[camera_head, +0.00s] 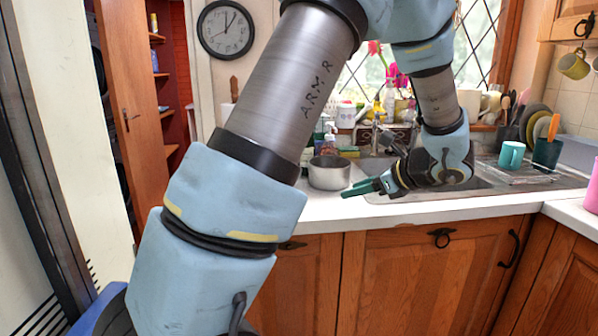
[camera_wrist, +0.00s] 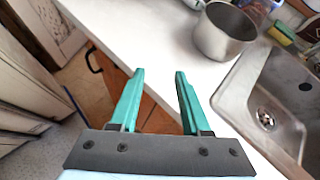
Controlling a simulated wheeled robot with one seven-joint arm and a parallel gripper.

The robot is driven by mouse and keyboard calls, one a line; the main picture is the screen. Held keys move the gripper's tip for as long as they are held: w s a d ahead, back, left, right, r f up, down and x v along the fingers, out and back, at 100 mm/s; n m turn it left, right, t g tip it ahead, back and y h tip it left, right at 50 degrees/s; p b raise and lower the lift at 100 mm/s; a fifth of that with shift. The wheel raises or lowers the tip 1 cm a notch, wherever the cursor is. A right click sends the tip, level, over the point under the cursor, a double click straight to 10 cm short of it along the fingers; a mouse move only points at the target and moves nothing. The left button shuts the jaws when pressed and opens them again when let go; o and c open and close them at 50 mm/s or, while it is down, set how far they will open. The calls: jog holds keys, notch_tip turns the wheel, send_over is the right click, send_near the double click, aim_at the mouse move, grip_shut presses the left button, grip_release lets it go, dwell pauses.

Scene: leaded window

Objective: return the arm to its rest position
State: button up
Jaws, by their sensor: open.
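My arm (camera_head: 290,85) spans the head view from the lower left up and over to the sink area. My gripper (camera_head: 355,188) has green fingers that point left, near the front edge of the white counter (camera_head: 430,209). In the wrist view my gripper (camera_wrist: 158,85) is open, with its two green fingers apart and nothing between them. A grey metal pot (camera_head: 329,172) stands on the counter just left of the fingers in the head view. It also shows in the wrist view (camera_wrist: 222,35), beyond the fingers.
The metal sink (camera_head: 480,182) lies behind and right of my gripper. A teal mug (camera_head: 511,155) and a utensil holder (camera_head: 546,153) stand at the right. Bottles and flowers crowd the windowsill. Wooden cupboards (camera_head: 430,275) fill the front below the counter. An open wooden door (camera_head: 135,110) stands at the left.

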jog(key=s+a+f+n+g+h, duration=0.3)
jog(key=s+a+n, duration=0.3)
jog(key=a+n, duration=0.4)
jog(key=s+a+f+n+g+h, duration=0.3)
jog(key=s+a+n, duration=0.4)
jog(key=n, duration=0.8)
jog(key=a+g+h, duration=0.1)
jog(key=a+h, duration=0.1)
jog(key=a, duration=0.1)
jog(key=shift+f, duration=0.25)
